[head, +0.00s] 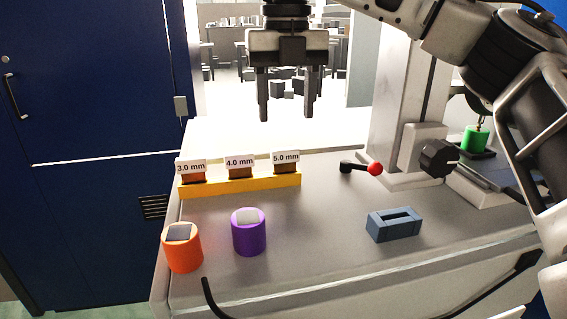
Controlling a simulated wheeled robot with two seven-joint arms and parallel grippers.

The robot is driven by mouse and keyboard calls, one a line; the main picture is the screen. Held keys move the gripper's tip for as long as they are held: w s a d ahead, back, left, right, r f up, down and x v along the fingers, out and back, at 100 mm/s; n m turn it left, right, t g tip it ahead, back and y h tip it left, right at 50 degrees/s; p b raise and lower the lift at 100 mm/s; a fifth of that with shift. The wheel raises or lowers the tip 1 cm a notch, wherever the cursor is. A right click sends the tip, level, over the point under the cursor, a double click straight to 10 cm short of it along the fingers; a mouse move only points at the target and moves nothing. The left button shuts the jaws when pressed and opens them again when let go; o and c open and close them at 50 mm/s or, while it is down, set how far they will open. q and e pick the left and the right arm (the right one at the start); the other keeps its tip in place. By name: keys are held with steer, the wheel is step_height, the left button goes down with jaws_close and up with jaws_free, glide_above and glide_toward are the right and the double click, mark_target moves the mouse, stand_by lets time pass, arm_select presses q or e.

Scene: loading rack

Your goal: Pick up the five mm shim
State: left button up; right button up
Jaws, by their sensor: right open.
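The 5.0 mm shim (286,168) stands at the right end of a yellow holder (240,185) on the grey bench, under a white label reading 5.0 mm. The 4.0 mm shim (240,173) is in the middle and the 3.0 mm shim (193,178) at the left end. My right gripper (288,112) points down with its two fingers apart and nothing between them. In the picture it is above the 5.0 mm shim, clear of it. My left gripper is not in view.
An orange cylinder (182,250) and a purple cylinder (249,235) stand in front of the holder. A blue-grey slotted block (393,226) lies to the right. A red-knobbed lever (375,169) and a green weight (475,139) are at the machine. The bench between the purple cylinder and block is clear.

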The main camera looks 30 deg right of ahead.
mark_target(285, 149)
step_height(285, 149, down, 9)
steer(key=shift+s+a+r+p, duration=0.1)
steer(key=shift+a+r+p, duration=0.1)
steer(key=shift+p, duration=0.15)
steer(key=c, duration=0.7)
